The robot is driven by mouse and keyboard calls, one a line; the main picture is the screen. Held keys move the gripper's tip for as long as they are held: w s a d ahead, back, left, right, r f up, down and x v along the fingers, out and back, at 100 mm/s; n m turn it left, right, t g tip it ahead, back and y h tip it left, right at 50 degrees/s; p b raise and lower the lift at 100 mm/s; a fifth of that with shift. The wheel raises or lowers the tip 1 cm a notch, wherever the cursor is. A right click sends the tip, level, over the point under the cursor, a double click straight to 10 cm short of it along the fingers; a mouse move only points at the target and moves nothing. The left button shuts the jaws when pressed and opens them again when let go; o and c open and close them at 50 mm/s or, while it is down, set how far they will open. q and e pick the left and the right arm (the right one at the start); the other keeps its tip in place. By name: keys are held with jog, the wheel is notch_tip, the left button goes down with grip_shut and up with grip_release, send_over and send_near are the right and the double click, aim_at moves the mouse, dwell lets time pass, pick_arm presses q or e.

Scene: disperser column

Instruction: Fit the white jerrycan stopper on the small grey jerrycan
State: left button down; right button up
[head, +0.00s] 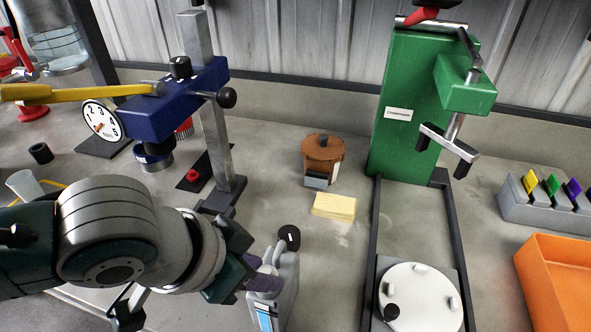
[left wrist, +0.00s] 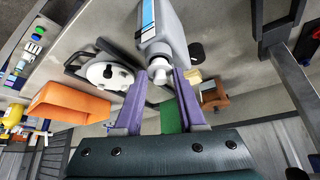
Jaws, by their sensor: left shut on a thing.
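The small grey jerrycan (head: 286,283) with a blue and white label stands on the bench at the bottom middle of the head view. It also shows at the top of the left wrist view (left wrist: 165,30). My left gripper (head: 258,276) is beside its upper part. In the left wrist view its purple fingers (left wrist: 167,78) are shut on the white stopper (left wrist: 160,76). The stopper is at the jerrycan's neck and appears in line with it. I cannot tell whether it is seated. Fingers and arm partly hide the stopper in the head view. My right gripper is not in view.
A black round knob or cap (head: 290,237) is close behind the jerrycan. A yellow block (head: 334,207) and a brown round device (head: 321,158) stand farther back. The green press (head: 415,110), its white turntable (head: 420,300) and an orange bin (head: 556,275) are to the right.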

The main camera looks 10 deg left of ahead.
pick_arm(q)
jog(key=shift+f+b, duration=0.4)
jog(key=shift+f, duration=0.2)
jog(key=shift+c, duration=2.1)
grip_release()
jog(key=shift+r, duration=0.1)
jog(key=p+v, duration=0.2)
jog(key=v, duration=0.8)
